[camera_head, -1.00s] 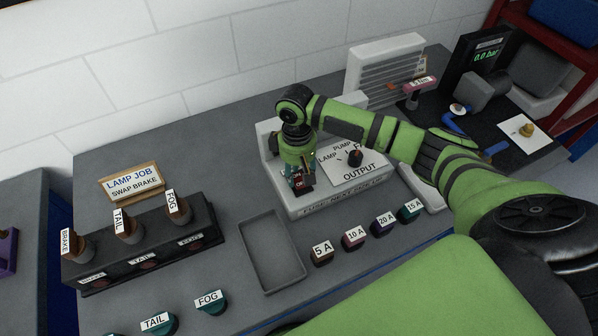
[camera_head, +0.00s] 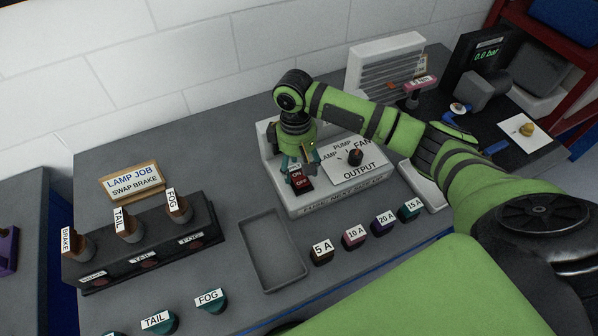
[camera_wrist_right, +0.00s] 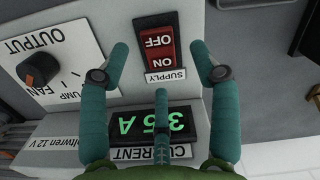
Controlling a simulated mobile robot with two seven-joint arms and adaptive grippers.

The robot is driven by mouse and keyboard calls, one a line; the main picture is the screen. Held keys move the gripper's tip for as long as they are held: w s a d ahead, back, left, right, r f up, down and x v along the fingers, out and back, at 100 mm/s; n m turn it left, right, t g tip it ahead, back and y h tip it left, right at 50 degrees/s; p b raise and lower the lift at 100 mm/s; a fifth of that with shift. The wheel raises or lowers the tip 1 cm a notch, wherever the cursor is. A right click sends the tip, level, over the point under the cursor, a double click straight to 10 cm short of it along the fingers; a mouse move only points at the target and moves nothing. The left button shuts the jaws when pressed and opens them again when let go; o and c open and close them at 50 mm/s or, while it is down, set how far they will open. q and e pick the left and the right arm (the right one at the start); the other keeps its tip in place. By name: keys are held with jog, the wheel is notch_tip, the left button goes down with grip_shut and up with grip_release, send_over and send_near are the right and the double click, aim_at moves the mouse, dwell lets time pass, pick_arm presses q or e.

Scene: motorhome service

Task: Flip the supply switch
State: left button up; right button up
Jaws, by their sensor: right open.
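The supply switch (camera_head: 301,181) is a red rocker marked ON and OFF, on the front left of the light grey power supply unit (camera_head: 333,204). In the right wrist view the switch (camera_wrist_right: 160,48) appears upside down, with a SUPPLY label beside its ON end. Which end is pressed in I cannot tell. My right gripper (camera_head: 298,162) is open and empty just above and behind the switch. In the wrist view its teal fingers (camera_wrist_right: 160,68) are spread to either side of the switch, apparently not touching it. My left gripper is not in view.
A lit green current display (camera_wrist_right: 140,122) is partly behind a finger. The output knob (camera_head: 355,157) is right of the switch. Fuses (camera_head: 354,238) and an empty tray (camera_head: 246,252) lie in front. The lamp block (camera_head: 150,259) stands left.

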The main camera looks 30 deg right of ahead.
aim_at(298, 177)
notch_tip(298, 177, up, 9)
jog(key=shift+w, duration=0.2)
jog(key=shift+f, duration=0.15)
dwell(0.4)
